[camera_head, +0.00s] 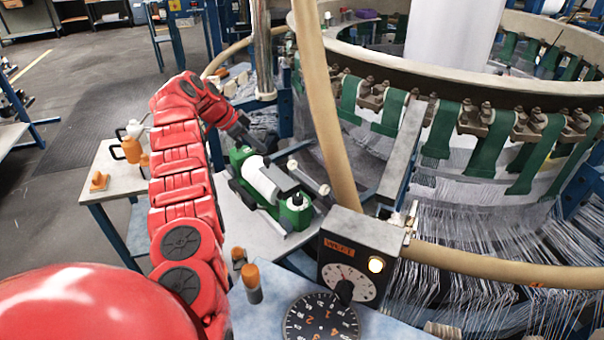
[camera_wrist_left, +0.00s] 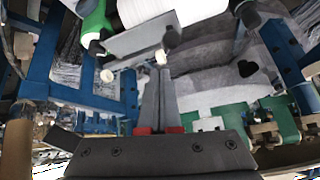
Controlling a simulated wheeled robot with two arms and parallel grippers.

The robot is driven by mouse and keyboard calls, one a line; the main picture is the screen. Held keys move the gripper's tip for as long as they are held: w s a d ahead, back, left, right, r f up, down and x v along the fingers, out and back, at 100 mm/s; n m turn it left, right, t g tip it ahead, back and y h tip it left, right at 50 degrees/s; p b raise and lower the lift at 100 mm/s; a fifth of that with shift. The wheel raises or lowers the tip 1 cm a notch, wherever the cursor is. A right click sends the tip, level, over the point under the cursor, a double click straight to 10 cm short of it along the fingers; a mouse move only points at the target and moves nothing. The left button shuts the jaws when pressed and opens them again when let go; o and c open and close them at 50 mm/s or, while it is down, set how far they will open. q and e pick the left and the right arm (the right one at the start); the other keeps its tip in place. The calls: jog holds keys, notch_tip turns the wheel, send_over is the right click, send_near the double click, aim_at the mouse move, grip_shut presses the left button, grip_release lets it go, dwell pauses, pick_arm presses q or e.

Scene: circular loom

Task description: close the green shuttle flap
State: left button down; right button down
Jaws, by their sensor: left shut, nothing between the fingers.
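The green shuttle (camera_head: 290,212) lies on a grey table in the head view, with a white roll (camera_head: 262,184) in its frame. A grey plate (camera_head: 281,177), which looks like its flap, sits beside the roll; how far it stands open I cannot tell. In the left wrist view the roll (camera_wrist_left: 150,8), the grey plate (camera_wrist_left: 138,40) and a green part (camera_wrist_left: 96,22) show at the top. My left gripper (camera_head: 256,146) is at the far side of the shuttle, shut and empty. Its fingers (camera_wrist_left: 160,88) point toward the plate; contact is unclear. My right gripper is out of view.
The round loom with green straps (camera_head: 440,130) and hanging threads fills the right. A tan hoop post (camera_head: 325,110) rises right of the shuttle. A dial box (camera_head: 350,265) stands in front. Orange-capped bottles (camera_head: 131,150) stand on the left table.

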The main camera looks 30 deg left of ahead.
pick_arm(q)
jog(key=shift+r, duration=0.15)
dwell(0.3)
jog(key=p+v, duration=0.4)
jog(key=v, duration=1.4)
jog(key=shift+r+p, duration=0.3)
jog(key=shift+r, duration=0.05)
jog(key=shift+w+d, duration=0.15)
